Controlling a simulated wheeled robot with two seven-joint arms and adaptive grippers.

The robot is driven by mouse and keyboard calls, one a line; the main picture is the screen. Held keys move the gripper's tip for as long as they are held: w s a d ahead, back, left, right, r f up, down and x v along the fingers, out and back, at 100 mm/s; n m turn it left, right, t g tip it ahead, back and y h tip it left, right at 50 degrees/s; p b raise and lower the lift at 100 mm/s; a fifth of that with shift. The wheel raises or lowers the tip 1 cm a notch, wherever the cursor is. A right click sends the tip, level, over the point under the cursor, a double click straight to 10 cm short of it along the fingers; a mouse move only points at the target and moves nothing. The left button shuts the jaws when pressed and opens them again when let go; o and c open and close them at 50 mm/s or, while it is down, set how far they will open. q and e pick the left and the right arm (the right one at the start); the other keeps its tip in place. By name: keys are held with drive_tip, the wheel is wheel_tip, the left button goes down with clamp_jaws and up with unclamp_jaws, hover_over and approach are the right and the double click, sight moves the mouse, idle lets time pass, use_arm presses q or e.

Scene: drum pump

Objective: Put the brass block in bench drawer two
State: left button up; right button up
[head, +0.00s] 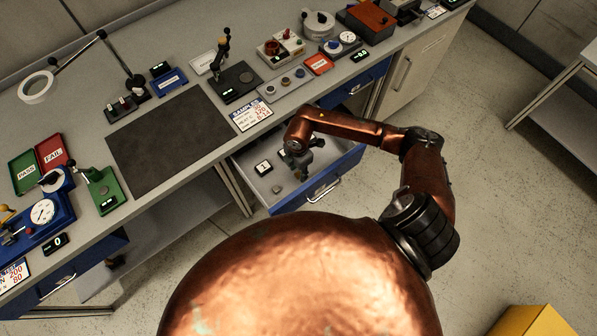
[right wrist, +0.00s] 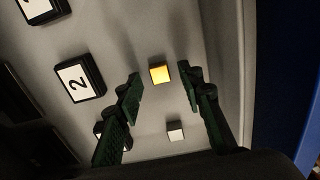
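The brass block (right wrist: 161,73) is a small yellow cube on the grey floor of an open blue-fronted bench drawer (head: 328,190). In the right wrist view it lies between and just beyond the fingertips of my right gripper (right wrist: 160,78), with gaps on both sides. My right gripper (head: 301,172) reaches down into the drawer in the head view and is open; the block cannot be made out there. Black markers sit in the drawer, one numbered 2 (right wrist: 79,78) and one numbered 1 (head: 263,167). My left gripper is not in view.
A pale block (right wrist: 176,131) lies near the right finger in the drawer. The blue drawer front (right wrist: 288,85) rises at the right of the wrist view. The bench above holds a dark mat (head: 168,138), a samples sign (head: 250,114) and several instruments. Another blue drawer (head: 357,86) is farther right.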

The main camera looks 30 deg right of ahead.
sight(298, 174)
wheel_tip(298, 174, up, 11)
drive_tip(key=p, duration=0.1)
idle(0.4)
